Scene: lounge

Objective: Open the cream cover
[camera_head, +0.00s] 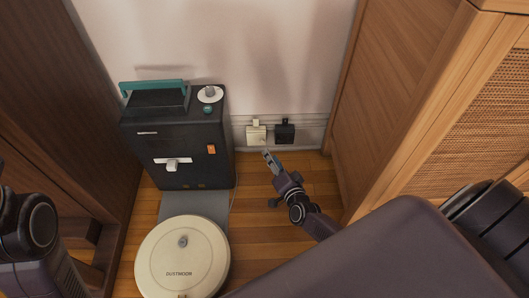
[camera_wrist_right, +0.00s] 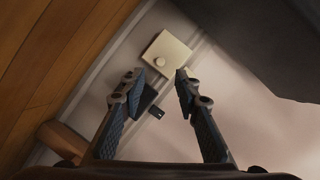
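The cream cover (camera_head: 256,135) is a small square plate low on the wall, right of the dark cabinet. The right wrist view shows the cream cover (camera_wrist_right: 168,52) flat-faced with a small round knob, just beyond my fingertips. My right gripper (camera_head: 270,158) is just below and right of it. In the wrist view my right gripper (camera_wrist_right: 158,82) is open, with nothing between its fingers. Whether a finger touches the cover I cannot tell. My left arm shows at the left edge; its gripper is not in view.
A black cover (camera_head: 285,133) sits right of the cream one. A dark cabinet (camera_head: 178,130) with a teal handle stands left, with a round robot vacuum (camera_head: 183,265) docked before it. A wooden cabinet (camera_head: 395,90) closes off the right side. Bare floor lies between.

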